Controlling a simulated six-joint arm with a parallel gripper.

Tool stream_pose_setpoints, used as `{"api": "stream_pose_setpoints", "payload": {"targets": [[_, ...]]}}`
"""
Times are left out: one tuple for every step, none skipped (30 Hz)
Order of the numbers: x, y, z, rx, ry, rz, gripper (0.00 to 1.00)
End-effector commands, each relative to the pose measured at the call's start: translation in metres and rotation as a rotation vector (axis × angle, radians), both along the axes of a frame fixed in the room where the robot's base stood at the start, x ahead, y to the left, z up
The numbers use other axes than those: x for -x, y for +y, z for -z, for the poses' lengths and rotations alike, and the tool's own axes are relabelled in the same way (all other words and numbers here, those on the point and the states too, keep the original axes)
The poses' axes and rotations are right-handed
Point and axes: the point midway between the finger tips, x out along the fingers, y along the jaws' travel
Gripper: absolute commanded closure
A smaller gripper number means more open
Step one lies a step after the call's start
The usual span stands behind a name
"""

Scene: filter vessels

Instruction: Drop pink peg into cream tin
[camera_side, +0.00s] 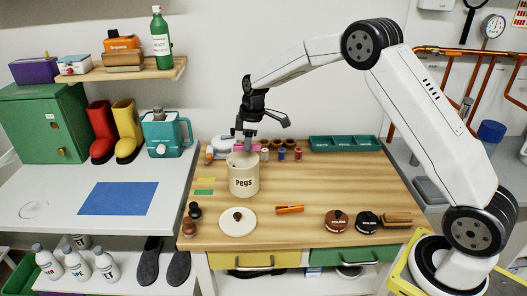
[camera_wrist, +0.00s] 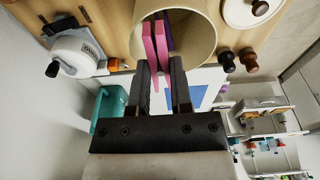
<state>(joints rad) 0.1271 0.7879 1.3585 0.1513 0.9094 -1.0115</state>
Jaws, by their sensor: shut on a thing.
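The cream tin (camera_side: 243,182), marked "Pegs", stands upright and uncovered on the wooden worktop. My gripper (camera_side: 243,148) points down just above its mouth. In the wrist view my gripper (camera_wrist: 160,62) is shut on the pink peg (camera_wrist: 150,45). The peg's far end overlaps the mouth of the cream tin (camera_wrist: 208,22); how deep it reaches is hard to tell. A darker purple-pink strip beside it may be its shaded side or another peg. In the side view only a little pink shows by the fingers.
The round cream lid (camera_side: 237,222) lies in front of the tin. Two dark knobs stand left of it, and an orange item (camera_side: 290,209) lies to the right. Several spools (camera_side: 281,154) and a teal tray (camera_side: 345,143) are behind. The right middle of the worktop is clear.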

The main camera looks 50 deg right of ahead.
Motion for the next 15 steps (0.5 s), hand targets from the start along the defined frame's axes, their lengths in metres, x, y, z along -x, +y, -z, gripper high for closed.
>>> {"api": "stream_pose_setpoints", "payload": {"targets": [[0.000,0.000,0.005,0.000,0.001,0.000,1.00],[0.000,0.000,0.007,0.000,0.001,0.000,1.00],[0.000,0.000,0.010,0.000,0.001,0.000,1.00],[0.000,0.000,0.012,0.000,0.001,0.000,1.00],[0.000,0.000,0.014,0.000,0.001,0.000,1.00],[0.000,0.000,0.016,-0.001,0.001,0.000,1.00],[0.000,0.000,0.017,-0.001,0.001,0.000,1.00],[0.000,0.000,0.018,0.000,0.000,0.000,1.00],[0.000,0.000,0.019,0.000,0.000,0.000,1.00],[0.000,0.000,0.020,0.000,0.000,0.000,1.00],[0.000,0.000,0.020,0.000,0.000,0.001,1.00],[0.000,0.000,0.021,0.000,0.000,0.001,1.00],[0.000,0.000,0.021,0.000,0.000,0.001,1.00],[0.000,0.000,0.021,0.000,0.000,0.001,1.00],[0.000,0.000,0.021,0.000,0.000,0.001,1.00]]}}
